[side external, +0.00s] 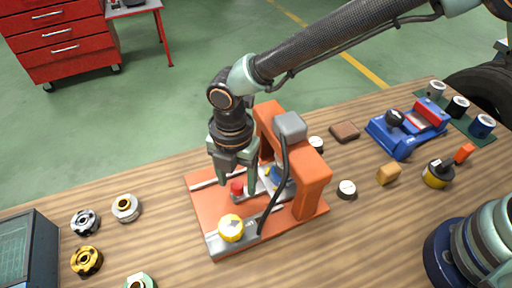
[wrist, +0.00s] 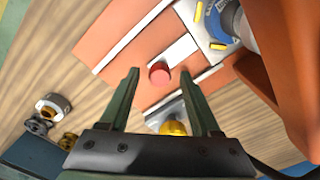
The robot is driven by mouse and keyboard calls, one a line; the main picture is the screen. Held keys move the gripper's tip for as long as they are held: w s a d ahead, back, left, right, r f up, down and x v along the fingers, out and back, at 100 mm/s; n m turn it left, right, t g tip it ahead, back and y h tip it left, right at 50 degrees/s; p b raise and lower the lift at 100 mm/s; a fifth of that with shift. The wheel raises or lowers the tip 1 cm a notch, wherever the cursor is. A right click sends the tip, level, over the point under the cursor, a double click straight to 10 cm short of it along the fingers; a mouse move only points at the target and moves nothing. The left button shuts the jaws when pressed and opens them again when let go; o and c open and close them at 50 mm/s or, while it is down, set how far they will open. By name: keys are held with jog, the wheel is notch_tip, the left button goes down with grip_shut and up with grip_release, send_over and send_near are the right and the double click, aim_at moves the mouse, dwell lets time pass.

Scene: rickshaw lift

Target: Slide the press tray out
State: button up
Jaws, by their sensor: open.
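The orange press (side external: 312,180) stands on the bench with a tall arch over its base. A light grey tray (side external: 250,193) lies on the base, partly under the arch, with a red knob (side external: 237,187) at its outer end. The wrist view shows the red knob (wrist: 159,73) and a pale strip running from it to the tray (wrist: 207,30). My gripper (side external: 237,188) points down over this end, open and empty. In the wrist view the knob appears between my fingertips (wrist: 159,72); whether the fingers are level with it is unclear.
A yellow knob (side external: 231,228) sits on the press's front rail, and a black cable (side external: 284,180) hangs down the arch. Ring parts (side external: 86,260) lie at the left. A blue fixture (side external: 405,130) and small blocks stand at the right.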

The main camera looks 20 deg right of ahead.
jog(key=shift+c, duration=0.3)
grip_shut()
dwell(1.2)
